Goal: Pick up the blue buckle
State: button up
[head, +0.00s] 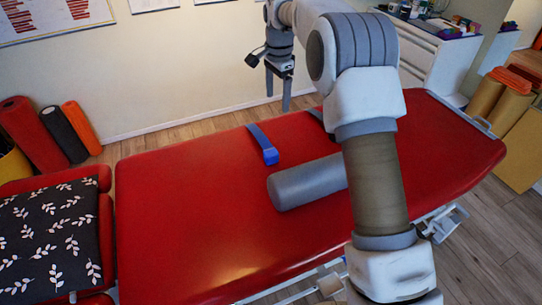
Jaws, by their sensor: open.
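The blue buckle (271,157) sits at the near end of a short blue strap (260,138) on the red treatment table (180,220). The strap runs from the table's far edge toward the middle. My gripper (277,101) is open and empty, pointing down above the far edge of the table. It is beyond the buckle in the picture, slightly to its right and apart from it. My arm comes in from the lower right and covers part of the table's right half.
A grey bolster (308,182) lies just right of the buckle, partly behind my arm. A dark strap (318,116) lies near the far edge. A patterned black cushion (50,240) is at the left. The table's left middle is clear.

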jog(key=m, duration=0.2)
send_over(271, 152)
notch_tip(271, 152, down, 9)
jog(key=shift+g, duration=0.4)
jog(key=f, duration=0.3)
jog(key=f+b, duration=0.1)
jog(key=f, duration=0.3)
jog(key=f+b, duration=0.1)
jog(key=f, duration=0.3)
jog(key=shift+a, duration=0.25)
jog(key=shift+d+f+b, duration=0.15)
jog(key=shift+f+b, duration=0.15)
jog(key=shift+f, duration=1.25)
jog(key=shift+d+f+b, duration=0.1)
jog(key=shift+f+b, duration=0.15)
jog(key=shift+f, duration=1.25)
grip_shut()
